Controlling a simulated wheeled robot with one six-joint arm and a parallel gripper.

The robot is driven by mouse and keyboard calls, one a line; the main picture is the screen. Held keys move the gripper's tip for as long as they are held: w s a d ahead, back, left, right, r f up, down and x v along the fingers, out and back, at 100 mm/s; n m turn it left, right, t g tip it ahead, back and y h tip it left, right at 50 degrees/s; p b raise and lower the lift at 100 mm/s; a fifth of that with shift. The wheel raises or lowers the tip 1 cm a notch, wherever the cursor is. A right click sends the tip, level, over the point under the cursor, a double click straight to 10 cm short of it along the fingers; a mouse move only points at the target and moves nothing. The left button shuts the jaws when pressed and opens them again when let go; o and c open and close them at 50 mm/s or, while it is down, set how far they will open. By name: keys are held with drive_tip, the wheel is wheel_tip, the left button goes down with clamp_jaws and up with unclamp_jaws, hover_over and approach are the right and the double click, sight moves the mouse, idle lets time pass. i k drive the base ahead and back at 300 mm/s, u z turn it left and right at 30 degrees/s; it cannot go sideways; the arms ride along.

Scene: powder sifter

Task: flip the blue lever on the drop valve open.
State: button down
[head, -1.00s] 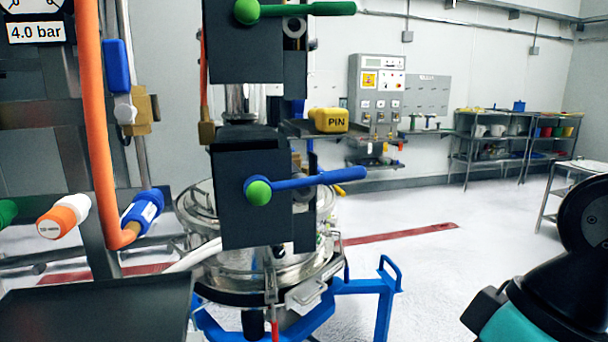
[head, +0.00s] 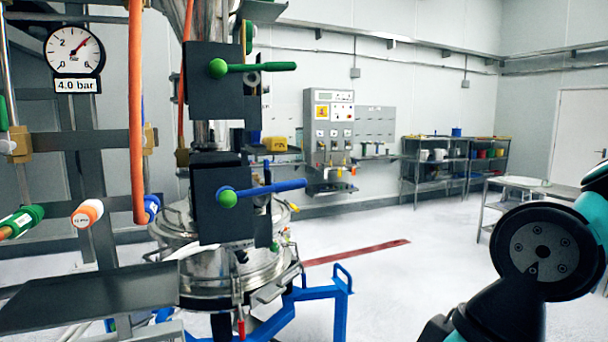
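The blue lever (head: 270,188) is on the lower dark valve block (head: 219,210), which I take to be the drop valve. A similar green lever (head: 262,67) is on the upper dark valve block (head: 215,90) and lies nearly level to the right. My gripper is not in view; only links of my arm show at the lower right, well apart from the blue lever.
The steel sifter (head: 205,270) sits below the valve in a blue frame (head: 340,300). A dark tray (head: 95,300) juts out at the lower left. An orange hose (head: 136,110) hangs left of the valves, near a pressure gauge (head: 74,50). Open floor (head: 400,290) lies to the right.

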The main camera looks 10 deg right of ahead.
sight(227, 198)
drive_tip(key=z, duration=0.2)
drive_tip(key=i, duration=1.15)
drive_tip(key=u, duration=0.2)
